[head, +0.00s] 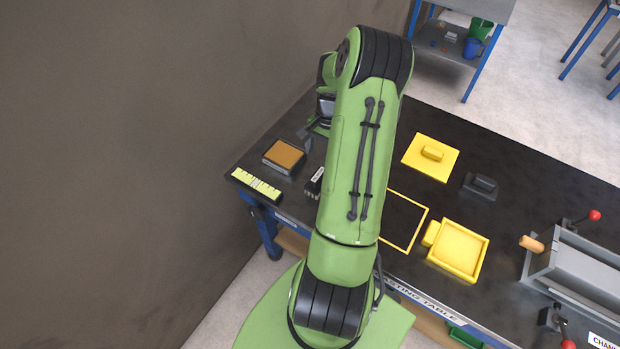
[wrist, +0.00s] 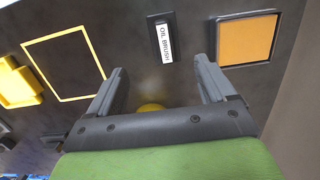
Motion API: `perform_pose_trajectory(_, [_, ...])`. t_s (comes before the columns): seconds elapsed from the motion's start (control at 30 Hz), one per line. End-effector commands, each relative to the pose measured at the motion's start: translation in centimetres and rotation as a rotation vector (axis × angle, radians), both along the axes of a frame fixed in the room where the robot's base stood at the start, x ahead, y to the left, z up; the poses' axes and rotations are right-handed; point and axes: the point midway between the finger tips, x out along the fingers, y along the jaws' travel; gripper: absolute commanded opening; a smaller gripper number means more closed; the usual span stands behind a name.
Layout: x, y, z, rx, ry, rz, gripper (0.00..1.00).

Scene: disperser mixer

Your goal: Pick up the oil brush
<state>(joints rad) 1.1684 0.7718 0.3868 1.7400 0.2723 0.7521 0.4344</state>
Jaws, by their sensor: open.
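In the head view the oil brush (head: 315,183) shows as a small dark block with white marks, just left of my arm. My gripper (wrist: 160,74) is open and empty, its two fingers on either side of the brush's line and apart from it. In the head view my gripper is mostly hidden behind my arm.
An orange pad in a dark tray (wrist: 245,40) lies right of the brush. A yellow outlined rectangle (wrist: 65,62) lies left. A yellow-green strip (head: 256,185) is at the table's left edge. A partly hidden yellow round thing (wrist: 151,107) shows between my fingers.

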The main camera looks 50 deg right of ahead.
Motion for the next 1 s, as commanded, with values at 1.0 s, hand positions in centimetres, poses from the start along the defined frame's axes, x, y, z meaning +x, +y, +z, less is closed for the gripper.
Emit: perform_pose_trajectory(1.0, [0.5, 1.7, -12.1, -0.001, -0.002, 0.005, 0.65])
